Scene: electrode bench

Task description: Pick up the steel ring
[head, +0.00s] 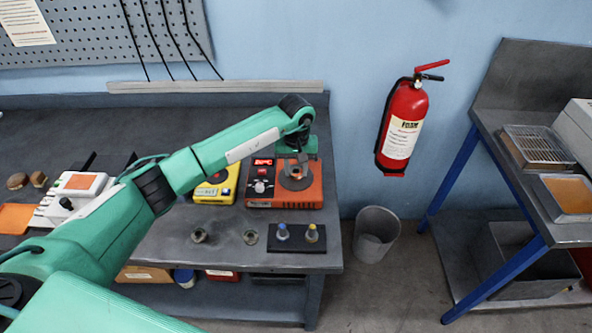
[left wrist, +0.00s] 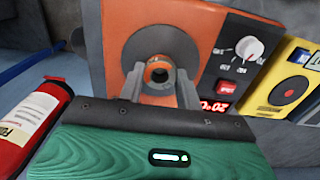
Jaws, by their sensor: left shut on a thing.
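The steel ring (left wrist: 158,72) is a small grey ring with a dark hole and an orange tint on its upper rim. In the left wrist view it sits between the two fingertips of my left gripper (left wrist: 160,84). The gripper is shut on it, over the round grey plate (left wrist: 178,52) of an orange device. In the head view, my left gripper (head: 300,162) points down over this orange device (head: 258,187), and the ring is mostly hidden by the fingers. I cannot tell whether the ring touches the plate. My right gripper is not in view.
A yellow device (head: 216,190) stands left of the orange one. Two small round parts (head: 198,235) lie at the bench front, beside a black holder (head: 297,245) with two capped pieces. A bin (head: 376,235) and a red extinguisher (head: 403,125) are to the right.

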